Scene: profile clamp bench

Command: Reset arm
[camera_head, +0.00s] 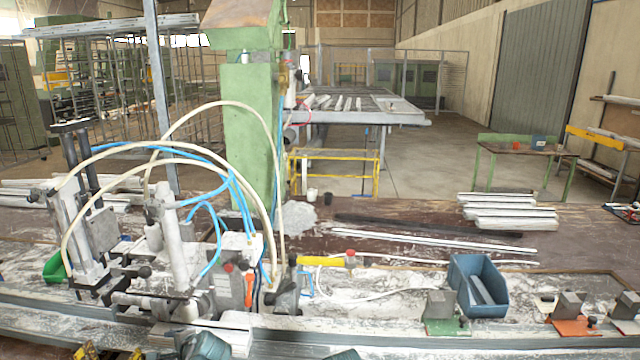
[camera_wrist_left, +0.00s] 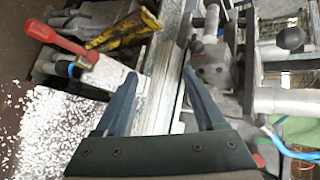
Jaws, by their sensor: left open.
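My left gripper (camera_wrist_left: 159,73) is open in the left wrist view. Its two dark fingers stand apart on either side of a pale metal profile or rail (camera_wrist_left: 157,108) that runs between them. I cannot tell whether either finger touches it. A grey metal clamp block (camera_wrist_left: 212,68) is just right of the right finger. A red-handled clamp (camera_wrist_left: 62,40) and a worn yellow part (camera_wrist_left: 122,30) are to the upper left. In the head view, dark pieces at the bottom edge are too cropped to tell gripper from arm. My right gripper cannot be made out.
The clamp fixture (camera_head: 175,240) with looping hoses fills the left of the bench. A blue bin (camera_head: 478,287), small clamps on green (camera_head: 446,326) and orange (camera_head: 574,327) plates, and stacked profiles (camera_head: 507,212) are to the right. White shavings (camera_wrist_left: 50,125) lie left of the gripper.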

